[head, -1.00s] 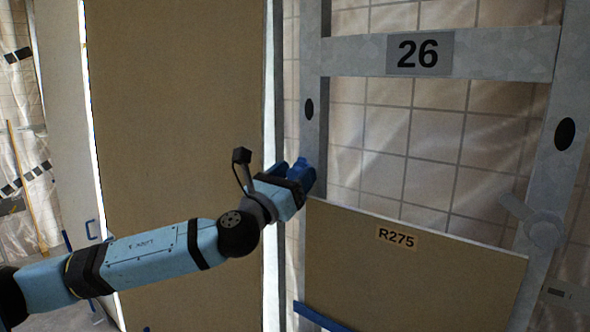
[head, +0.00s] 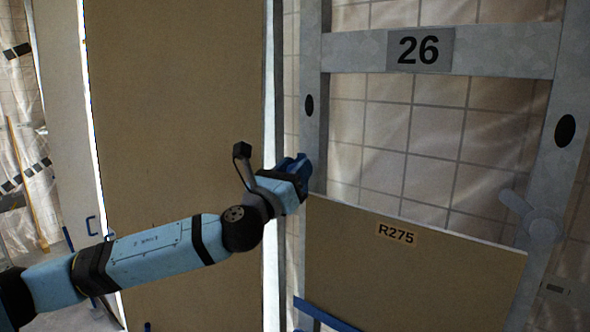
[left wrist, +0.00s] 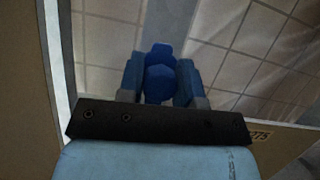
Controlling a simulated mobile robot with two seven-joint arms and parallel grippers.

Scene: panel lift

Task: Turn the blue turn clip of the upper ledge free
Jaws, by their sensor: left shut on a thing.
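My left gripper (head: 301,167) is at the left upright of the frame, just above the upper left corner of the panel marked R275 (head: 400,265). In the left wrist view, the blue turn clip (left wrist: 160,77) sits between the two blue fingers of the left gripper (left wrist: 161,82), which are shut on it. In the head view the gripper mostly hides the clip, and I cannot tell its exact angle there. My right gripper is in neither view.
The grey frame has a crossbar with a plate marked 26 (head: 419,49). A grey turn clip (head: 532,222) is on the right upright. A blue strip (head: 325,313) crosses the panel's lower left. A large brown board (head: 180,120) stands at the left, close behind my arm.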

